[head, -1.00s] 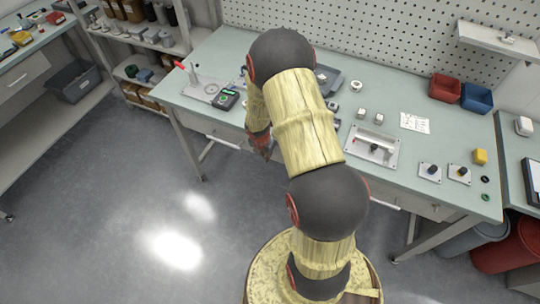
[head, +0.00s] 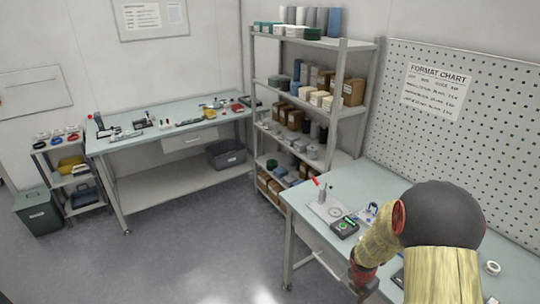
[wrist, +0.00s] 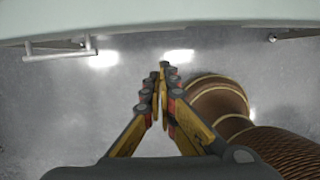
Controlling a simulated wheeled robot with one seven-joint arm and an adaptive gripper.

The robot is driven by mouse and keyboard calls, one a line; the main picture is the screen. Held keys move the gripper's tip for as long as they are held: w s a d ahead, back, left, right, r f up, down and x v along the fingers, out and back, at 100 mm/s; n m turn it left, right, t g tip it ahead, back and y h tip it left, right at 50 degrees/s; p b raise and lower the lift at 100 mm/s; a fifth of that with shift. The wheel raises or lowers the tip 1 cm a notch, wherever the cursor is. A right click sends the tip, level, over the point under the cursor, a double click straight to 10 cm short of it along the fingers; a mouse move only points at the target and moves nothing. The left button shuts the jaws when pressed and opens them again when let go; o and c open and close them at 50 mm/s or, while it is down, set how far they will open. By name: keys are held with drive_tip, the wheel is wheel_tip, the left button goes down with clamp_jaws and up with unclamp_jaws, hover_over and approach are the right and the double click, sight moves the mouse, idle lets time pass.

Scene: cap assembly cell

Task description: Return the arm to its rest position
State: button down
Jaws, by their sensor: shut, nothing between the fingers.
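My arm is folded in front of the near workbench (head: 345,187), at the lower right of the head view. My gripper (wrist: 162,68) shows in the wrist view with its yellow and black fingers together and nothing between them. It hangs over the grey floor, short of the bench's pale edge (wrist: 160,22). In the head view only the reddish wrist end of the arm shows beside the bench front; the fingertips cannot be made out.
A grey shelf unit (head: 347,90) with boxes stands behind the bench. A fixture plate (head: 322,209) and a dark device with a green display (head: 344,227) lie on the bench's left end. A second bench (head: 165,130) stands at the back left. The floor (head: 190,240) between is clear.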

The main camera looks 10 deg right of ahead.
drive_tip(key=s+a+r+m+g, duration=0.1)
drive_tip(key=s+a+r+m, duration=0.2)
drive_tip(key=m, duration=0.4)
drive_tip(key=s+a+r+m+g, duration=0.1)
drive_tip(key=s+r+m, duration=0.2)
drive_tip(key=s+m, duration=0.35)
drive_tip(key=s+a+r+m+t+y, duration=0.1)
drive_tip(key=s+a+r+m+t, duration=0.1)
drive_tip(key=a+r, duration=0.4)
drive_tip(key=s+a+r+m+t, duration=0.2)
drive_tip(key=a+r, duration=0.4)
drive_tip(key=r, duration=0.7)
drive_tip(key=s+a+r+m+t+y, duration=0.1)
drive_tip(key=a+r+m, duration=0.4)
drive_tip(key=r, duration=0.5)
drive_tip(key=s+a+t, duration=0.1)
drive_tip(key=s, duration=0.1)
drive_tip(key=shift+s+a+r+t+y+b, duration=0.2)
drive_tip(key=shift+s+t+y+b, duration=0.1)
drive_tip(key=shift+s+b, duration=0.1)
